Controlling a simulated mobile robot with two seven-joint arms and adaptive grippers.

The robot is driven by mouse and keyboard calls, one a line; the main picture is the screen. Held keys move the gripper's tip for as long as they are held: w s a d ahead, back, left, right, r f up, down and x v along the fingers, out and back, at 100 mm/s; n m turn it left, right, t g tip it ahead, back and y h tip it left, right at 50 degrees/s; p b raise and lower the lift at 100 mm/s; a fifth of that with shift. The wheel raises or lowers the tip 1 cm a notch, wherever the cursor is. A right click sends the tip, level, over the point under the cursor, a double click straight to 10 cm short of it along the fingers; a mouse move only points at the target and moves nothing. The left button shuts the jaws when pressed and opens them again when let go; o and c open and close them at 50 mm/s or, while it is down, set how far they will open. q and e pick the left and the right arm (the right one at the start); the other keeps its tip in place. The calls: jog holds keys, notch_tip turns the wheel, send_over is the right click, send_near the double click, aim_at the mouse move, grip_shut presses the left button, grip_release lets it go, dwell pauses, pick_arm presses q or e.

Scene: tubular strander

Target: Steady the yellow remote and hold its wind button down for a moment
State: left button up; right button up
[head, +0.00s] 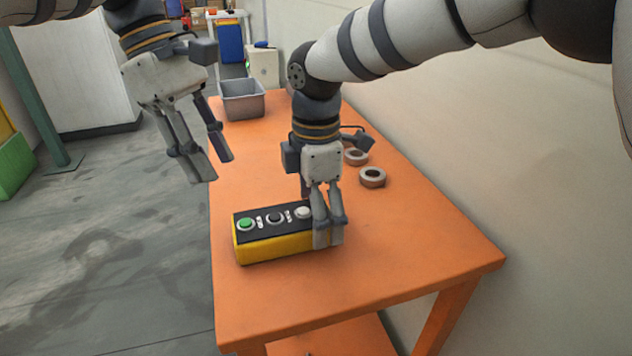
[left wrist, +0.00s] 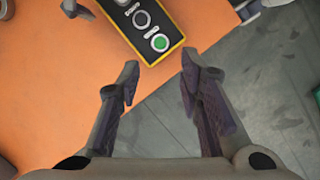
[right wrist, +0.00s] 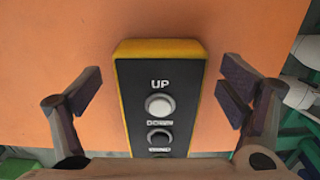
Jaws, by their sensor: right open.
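The yellow remote (head: 285,248) lies on the orange table, with a black top face carrying a green button (head: 246,224), a dark button and a white button. In the right wrist view, the white button (right wrist: 158,105) sits under UP and the dark one under DOWN; a third label below is cut off by my gripper. My right gripper (head: 328,230) is open, its fingers on either side of the remote's white-button end, with gaps in the right wrist view. My left gripper (head: 216,167) is open and empty, raised beyond the green-button end; that button also shows in the left wrist view (left wrist: 160,43).
The orange table (head: 400,250) has clear room in front and right of the remote. Two grey rings (head: 372,178) lie behind my right gripper. A grey bin (head: 243,100) stands at the table's far end. A wall runs along the right side; open floor lies left.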

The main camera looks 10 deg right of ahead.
jog(key=shift+f, duration=0.5)
jog(key=c, duration=1.5)
pick_arm(q)
grip_shut()
pick_arm(e)
jog(key=shift+c, duration=0.2)
